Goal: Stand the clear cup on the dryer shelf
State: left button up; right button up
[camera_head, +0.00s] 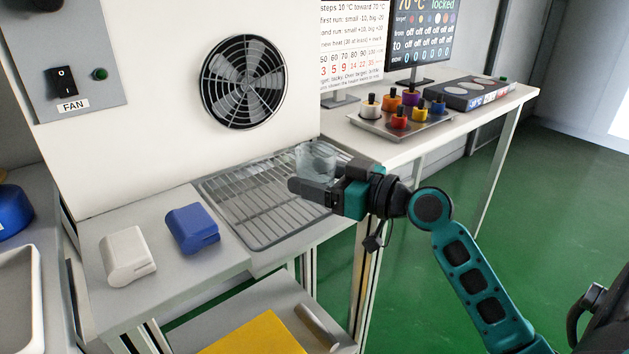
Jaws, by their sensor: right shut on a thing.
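The clear cup (317,158) is at the right end of the dryer shelf, upright as far as I can tell. My right gripper (300,182) reaches in from the right and is shut on the cup. The gripper hides the cup's lower part, so I cannot tell whether its base touches the rack. The dryer shelf (243,215) is a wire rack in a metal tray below the round fan (243,82). My left gripper is not in view.
A blue block-like container (192,229) and a white one (127,256) stand left of the rack. A tray of coloured knobbed pieces (401,122) and screens stand behind on the right bench. A yellow sheet (262,337) lies on a lower surface. The rack's left part is bare.

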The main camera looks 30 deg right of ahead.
jog(key=shift+f, duration=0.25)
jog(key=o, duration=1.1)
jog(key=shift+r, duration=0.1)
jog(key=shift+r, duration=0.2)
jog(key=shift+s+d+f, duration=0.1)
jog(key=shift+s, duration=0.15)
jog(key=b+v, duration=0.1)
jog(key=v, duration=1)
jog(key=shift+s, duration=0.25)
jog(key=shift+d, duration=0.1)
